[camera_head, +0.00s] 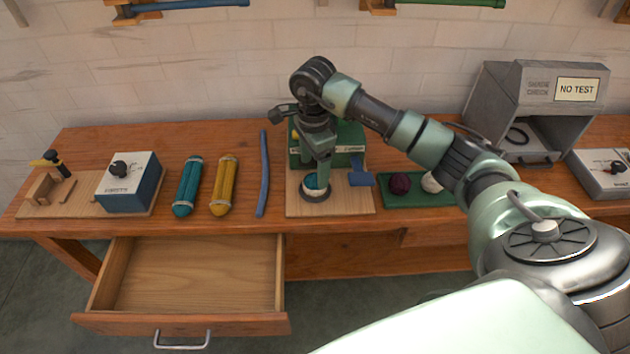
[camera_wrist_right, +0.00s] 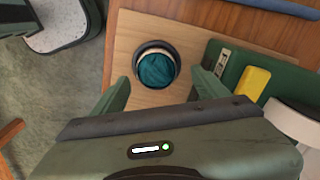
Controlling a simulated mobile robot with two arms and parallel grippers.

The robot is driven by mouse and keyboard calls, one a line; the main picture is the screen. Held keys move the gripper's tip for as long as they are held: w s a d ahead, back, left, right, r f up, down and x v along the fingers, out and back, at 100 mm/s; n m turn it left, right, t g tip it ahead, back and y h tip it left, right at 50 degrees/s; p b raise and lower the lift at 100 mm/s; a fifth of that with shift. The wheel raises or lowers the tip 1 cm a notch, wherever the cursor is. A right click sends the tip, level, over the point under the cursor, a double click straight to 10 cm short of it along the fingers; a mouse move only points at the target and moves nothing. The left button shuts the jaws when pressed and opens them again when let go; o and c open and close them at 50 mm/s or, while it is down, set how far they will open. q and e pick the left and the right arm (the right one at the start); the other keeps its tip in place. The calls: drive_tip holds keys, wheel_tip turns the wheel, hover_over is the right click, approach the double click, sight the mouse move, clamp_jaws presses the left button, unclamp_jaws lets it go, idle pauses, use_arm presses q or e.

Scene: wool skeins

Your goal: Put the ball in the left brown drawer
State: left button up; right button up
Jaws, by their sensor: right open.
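A teal ball of wool (camera_head: 315,184) sits in a dark round holder with a pale rim on a wooden board (camera_head: 355,202). It also shows in the wrist view (camera_wrist_right: 157,70). My right gripper (camera_head: 319,172) points down over the ball. In the wrist view its fingers (camera_wrist_right: 161,78) are open, one on each side of the ball, apart from it. The left brown drawer (camera_head: 182,324) stands pulled out below the bench at the left, and its visible inside is empty. My left gripper is not in view.
A green machine (camera_head: 350,158) stands just behind the ball. A maroon ball (camera_head: 400,183) and a white ball (camera_head: 431,183) lie on a green mat at the right. Teal (camera_head: 187,187) and yellow (camera_head: 223,186) skeins and a blue rod (camera_head: 263,175) lie behind the drawer.

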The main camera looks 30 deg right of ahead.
sight(315, 177)
drive_tip(key=f, duration=0.2)
drive_tip(key=f+p, duration=0.1)
drive_tip(key=f, duration=0.1)
drive_tip(key=shift+s, duration=0.25)
drive_tip(key=c, duration=1.6)
drive_tip(key=shift+o, duration=0.2)
drive_tip(key=shift+r, duration=0.2)
